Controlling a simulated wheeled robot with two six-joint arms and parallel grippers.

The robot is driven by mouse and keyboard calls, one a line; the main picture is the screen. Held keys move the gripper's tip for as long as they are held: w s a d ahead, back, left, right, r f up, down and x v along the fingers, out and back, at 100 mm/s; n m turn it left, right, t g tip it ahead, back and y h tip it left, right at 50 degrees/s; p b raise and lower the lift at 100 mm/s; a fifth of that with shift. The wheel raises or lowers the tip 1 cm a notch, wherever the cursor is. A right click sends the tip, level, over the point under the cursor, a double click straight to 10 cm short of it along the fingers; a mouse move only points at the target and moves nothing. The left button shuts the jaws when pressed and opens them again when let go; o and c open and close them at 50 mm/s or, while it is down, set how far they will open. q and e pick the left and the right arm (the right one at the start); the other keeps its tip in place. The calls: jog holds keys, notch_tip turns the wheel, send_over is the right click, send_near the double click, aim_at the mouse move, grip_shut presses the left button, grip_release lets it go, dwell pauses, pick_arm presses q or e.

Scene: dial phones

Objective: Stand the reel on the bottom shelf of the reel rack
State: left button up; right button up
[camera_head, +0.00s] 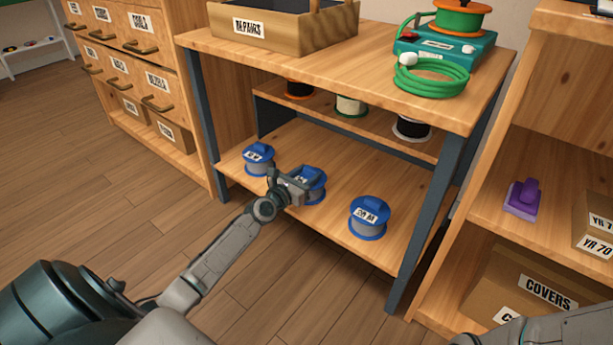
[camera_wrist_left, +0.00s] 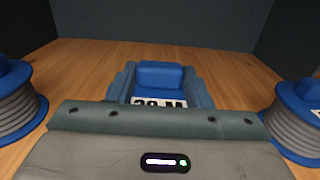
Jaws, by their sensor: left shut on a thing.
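A blue and grey reel (camera_head: 314,188) with a white label is in the middle of the rack's bottom shelf (camera_head: 340,220), between two similar reels. It looks upright and at the shelf surface, but I cannot tell whether its base touches. My left gripper (camera_head: 300,183) is shut on this reel and hides part of it. In the left wrist view the held reel's blue top (camera_wrist_left: 160,82) shows past the gripper body, its label partly covered. My right gripper is out of view; only part of my right arm shows at the bottom right corner.
Blue reels stand to the left (camera_head: 259,160) and right (camera_head: 369,217) of the held one. The upper shelf (camera_head: 330,111) holds an orange, a cream and a white-and-black reel. A dark rack leg (camera_head: 428,225) stands at the right front. The shelf's right end is clear.

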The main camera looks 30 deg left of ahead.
pick_arm(q)
jog(key=o, duration=1.3)
jog(key=shift+f, duration=0.1)
jog(key=shift+o, duration=0.2)
jog(key=shift+r, duration=0.2)
jog(key=s+p, duration=0.1)
jog(key=s, duration=1.1)
jog(key=shift+a, duration=0.45)
